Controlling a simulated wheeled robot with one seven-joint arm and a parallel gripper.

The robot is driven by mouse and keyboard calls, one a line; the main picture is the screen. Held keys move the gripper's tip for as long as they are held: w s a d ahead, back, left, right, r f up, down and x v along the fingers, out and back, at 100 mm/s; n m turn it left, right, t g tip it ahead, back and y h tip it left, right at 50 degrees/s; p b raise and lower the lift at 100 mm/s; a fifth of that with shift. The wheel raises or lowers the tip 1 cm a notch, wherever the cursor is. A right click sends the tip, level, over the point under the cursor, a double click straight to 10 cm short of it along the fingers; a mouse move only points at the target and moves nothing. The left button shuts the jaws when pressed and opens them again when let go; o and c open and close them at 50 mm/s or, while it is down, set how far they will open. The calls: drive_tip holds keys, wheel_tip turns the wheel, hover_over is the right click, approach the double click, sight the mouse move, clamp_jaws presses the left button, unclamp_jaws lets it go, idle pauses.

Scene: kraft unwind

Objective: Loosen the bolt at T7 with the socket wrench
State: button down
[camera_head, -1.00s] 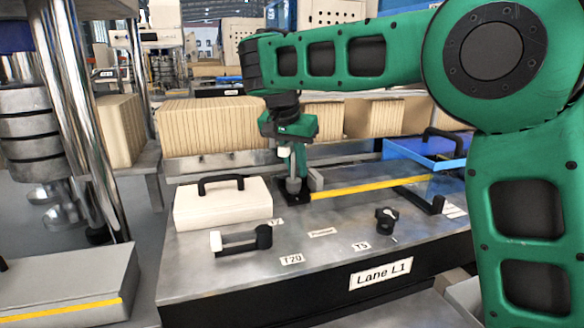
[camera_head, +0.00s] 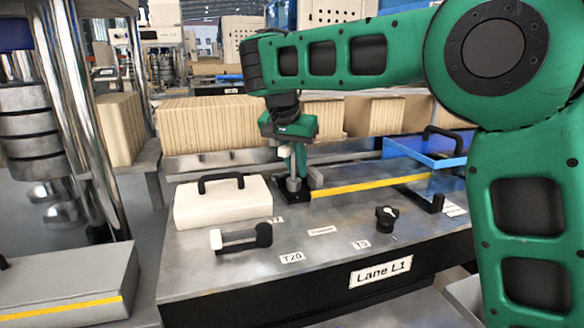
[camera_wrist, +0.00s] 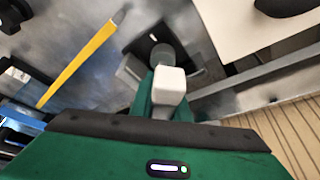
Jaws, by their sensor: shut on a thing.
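My gripper (camera_head: 290,146) is shut on the socket wrench and stands over the black bolt mount at the back of the bench. The wrench shows a pale block (camera_wrist: 170,85) at the jaws in the wrist view, and its grey socket end (camera_head: 293,184) points down in the head view. The socket end is at the black mount (camera_head: 296,195), behind the T7 label (camera_head: 275,220), which is hard to read. The bolt itself is hidden under the socket, so I cannot tell how fully it is seated. In the wrist view the grey cylinder (camera_wrist: 164,56) lies over the black plate (camera_wrist: 150,38).
A white case (camera_head: 222,205) with a black handle stands left of the mount. A blue tray (camera_head: 430,150) is at the back right.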

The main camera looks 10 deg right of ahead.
idle(0.3)
drive_tip(key=shift+w+a+n+t+y, duration=0.15)
drive_tip(key=shift+n+t+y, duration=0.15)
drive_tip(key=shift+n, duration=0.8)
drive_tip(key=shift+n+y, duration=0.3)
drive_tip(key=shift+n, duration=0.5)
drive_tip(key=shift+a+n, duration=0.15)
drive_tip(key=shift+n, duration=0.25)
drive_tip(key=shift+a+n+y, duration=0.15)
drive_tip(key=shift+n+y, duration=0.45)
drive_tip(key=shift+n, duration=0.5)
